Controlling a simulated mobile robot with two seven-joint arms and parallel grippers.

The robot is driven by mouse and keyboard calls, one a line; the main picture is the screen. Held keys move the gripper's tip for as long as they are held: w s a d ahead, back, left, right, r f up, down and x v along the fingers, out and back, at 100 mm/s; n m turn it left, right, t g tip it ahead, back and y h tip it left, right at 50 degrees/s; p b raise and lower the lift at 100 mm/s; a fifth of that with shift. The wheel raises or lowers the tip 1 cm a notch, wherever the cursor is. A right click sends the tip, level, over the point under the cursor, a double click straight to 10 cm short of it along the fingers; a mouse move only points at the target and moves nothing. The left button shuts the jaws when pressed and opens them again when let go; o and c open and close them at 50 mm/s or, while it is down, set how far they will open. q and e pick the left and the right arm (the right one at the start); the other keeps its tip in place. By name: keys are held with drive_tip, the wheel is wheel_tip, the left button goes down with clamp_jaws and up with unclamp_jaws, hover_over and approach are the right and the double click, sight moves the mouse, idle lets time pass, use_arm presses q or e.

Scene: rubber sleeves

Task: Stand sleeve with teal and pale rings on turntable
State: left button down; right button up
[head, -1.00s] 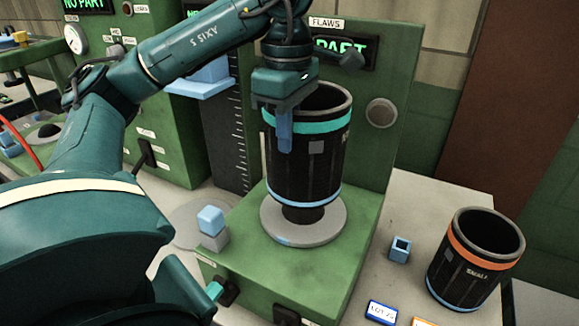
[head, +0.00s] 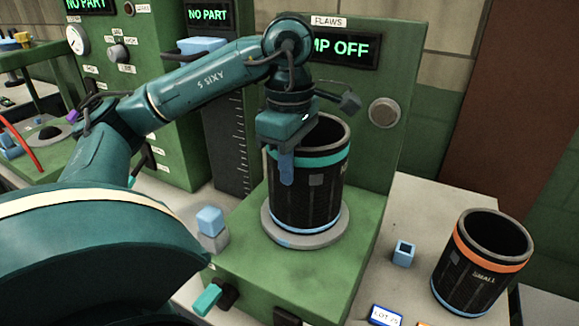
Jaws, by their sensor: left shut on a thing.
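The black sleeve (head: 317,190) has a teal ring near its top and a pale blue ring near its bottom. It is upright, its base down at the grey round turntable (head: 338,236) on the green flaw station; no gap shows between them. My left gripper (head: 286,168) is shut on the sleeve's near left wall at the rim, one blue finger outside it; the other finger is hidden. My right gripper is not in view.
A second black sleeve (head: 479,262) with an orange ring, marked SMALL, stands at the right. A small blue hollow block (head: 403,253) lies on the grey table. A light blue block (head: 210,220) stands left of the turntable. The flaws display (head: 340,46) partly reads "MP OFF".

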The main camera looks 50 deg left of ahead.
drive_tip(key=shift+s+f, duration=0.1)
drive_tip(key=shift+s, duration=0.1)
use_arm(q)
drive_tip(key=shift+f, duration=0.15)
drive_tip(key=c, duration=1.6)
unclamp_jaws()
drive_tip(key=shift+o, duration=0.2)
wheel_tip(320, 180, up, 3)
drive_tip(key=shift+r+p, duration=0.15)
drive_tip(key=shift+p, duration=0.65)
drive_tip(key=shift+r, duration=4.55)
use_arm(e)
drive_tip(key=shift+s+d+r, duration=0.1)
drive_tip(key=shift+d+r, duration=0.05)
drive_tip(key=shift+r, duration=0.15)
